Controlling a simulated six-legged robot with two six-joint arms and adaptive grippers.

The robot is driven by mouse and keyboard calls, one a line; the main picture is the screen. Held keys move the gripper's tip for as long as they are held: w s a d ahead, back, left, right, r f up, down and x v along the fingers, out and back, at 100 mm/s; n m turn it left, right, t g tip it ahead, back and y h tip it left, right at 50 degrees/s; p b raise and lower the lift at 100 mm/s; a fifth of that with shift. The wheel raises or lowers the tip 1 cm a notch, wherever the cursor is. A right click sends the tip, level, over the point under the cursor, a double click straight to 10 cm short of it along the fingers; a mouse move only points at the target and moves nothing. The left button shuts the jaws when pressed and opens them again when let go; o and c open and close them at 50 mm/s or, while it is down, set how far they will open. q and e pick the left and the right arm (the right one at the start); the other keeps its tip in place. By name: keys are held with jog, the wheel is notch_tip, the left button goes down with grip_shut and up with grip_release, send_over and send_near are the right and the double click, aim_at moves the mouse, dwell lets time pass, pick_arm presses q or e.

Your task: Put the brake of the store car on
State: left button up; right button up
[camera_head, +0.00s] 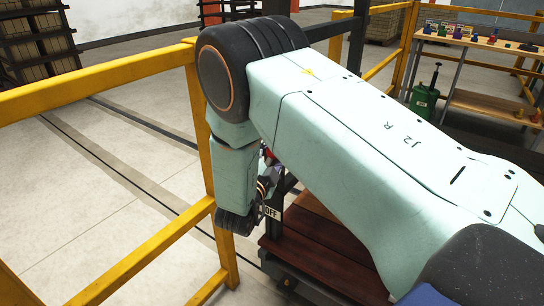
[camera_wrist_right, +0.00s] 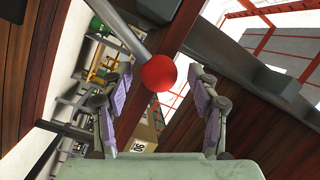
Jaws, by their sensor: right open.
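The brake lever (camera_wrist_right: 125,32) is a grey rod with a red ball knob (camera_wrist_right: 159,73) on its end, in the right wrist view. My right gripper (camera_wrist_right: 160,82) is open, with its purple-padded fingers on either side of the knob; I cannot tell whether either touches it. In the head view the right gripper (camera_head: 267,178) is mostly hidden behind my own wrist. A plate reading "OFF" (camera_head: 271,213) shows just below it. The store car's dark red wooden deck (camera_head: 318,262) lies beneath my arm. My left gripper is not in view.
A yellow railing (camera_head: 110,78) runs close beside my right wrist. A workbench (camera_head: 490,43) with small coloured items stands at the back right, with a green can (camera_head: 424,98) near it. Racks (camera_head: 38,45) stand at the back left. The floor beyond the railing is clear.

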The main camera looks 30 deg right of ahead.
jog(key=shift+c, duration=0.4)
jog(key=shift+d, duration=0.15)
jog(key=shift+c, duration=1.4)
grip_shut()
